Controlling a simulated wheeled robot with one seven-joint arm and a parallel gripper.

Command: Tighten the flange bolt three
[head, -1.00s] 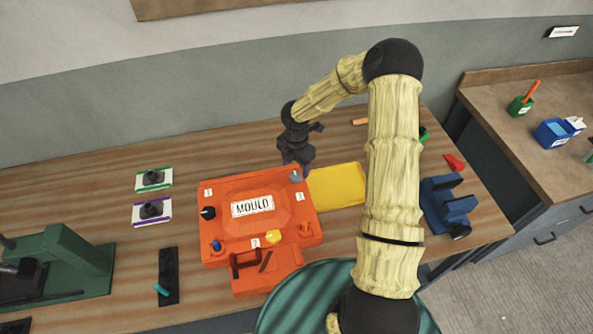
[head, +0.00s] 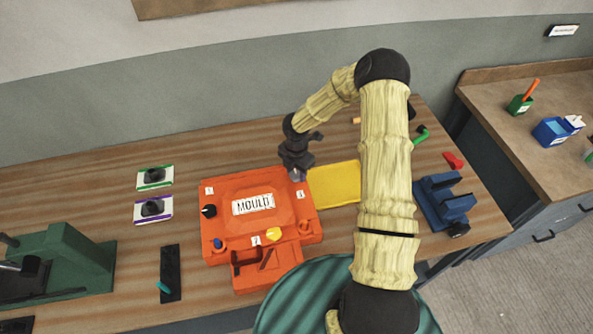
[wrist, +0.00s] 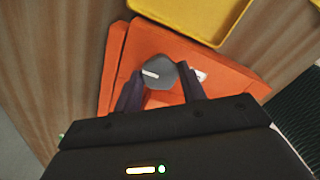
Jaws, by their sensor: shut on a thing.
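The orange mould (head: 225,247) lies on the bench, with a "MOULD" plate in its middle. A grey knob-like bolt head (wrist: 158,70) with a white mark sits at its back right corner, beside a white label (head: 300,194). I cannot read that number surely. My gripper (head: 297,177) is down at this corner and hides most of the grey head in the head view. In the wrist view, my gripper (wrist: 161,87) is shut with its two dark fingers on either side of the grey head.
A black knob (head: 208,211), a blue knob (head: 217,244) and a yellow knob (head: 273,234) stand on the mould. A yellow tray (head: 335,185) lies close on the right. A blue fixture (head: 442,203) stands farther right, a green machine (head: 65,262) at far left.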

